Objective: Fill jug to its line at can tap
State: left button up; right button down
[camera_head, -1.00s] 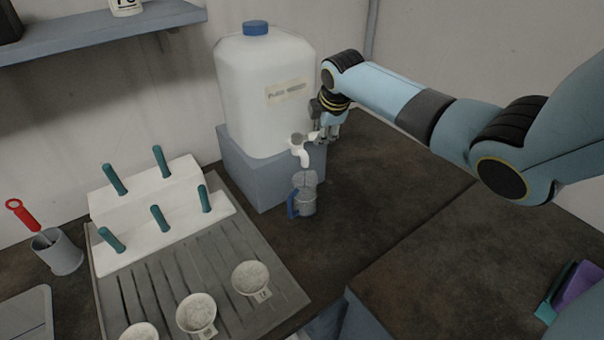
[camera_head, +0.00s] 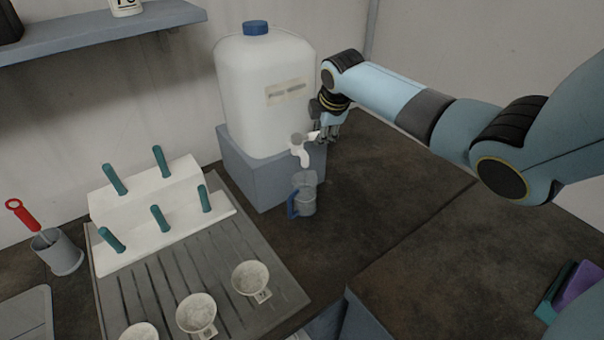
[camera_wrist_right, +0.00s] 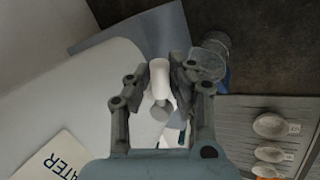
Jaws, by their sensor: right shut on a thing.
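The white water can (camera_head: 265,110) with a blue cap stands on a grey block. Its white tap (camera_head: 301,152) points down at the front; the tap also shows in the right wrist view (camera_wrist_right: 159,72). The clear jug (camera_head: 306,196) with a blue handle stands upright on the bench below the spout. It also shows in the right wrist view (camera_wrist_right: 211,58). The water level and the line cannot be made out. My right gripper (camera_head: 328,136) is at the tap's right side, shut on the tap's lever; its fingers (camera_wrist_right: 163,82) flank the tap. My left gripper is not in view.
A white rack (camera_head: 150,205) with teal pegs stands left of the jug. A grooved grey board (camera_head: 200,265) with several white dishes lies in front. A grey cup (camera_head: 58,253) holds a red-handled tool.

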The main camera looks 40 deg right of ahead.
jog(key=shift+w+d+f+n+y+b, duration=0.15)
jog(key=shift+w+n+y+b, duration=0.15)
jog(key=shift+n, duration=0.3)
jog(key=shift+w+d+r+n+y+b, duration=0.1)
jog(key=shift+w+n+y+b, duration=0.1)
jog(key=shift+n+b, duration=0.3)
jog(key=shift+w+d+n+t+y+b, duration=0.15)
jog(key=shift+w+n+y+b, duration=0.15)
jog(key=shift+n+b, duration=0.25)
jog(key=shift+w+a+n+t+y+b, duration=0.15)
jog(key=shift+w+n+y+b, duration=0.2)
jog(key=shift+n, duration=0.3)
jog(key=shift+d, duration=0.1)
jog(key=c, duration=1.1)
grip_release()
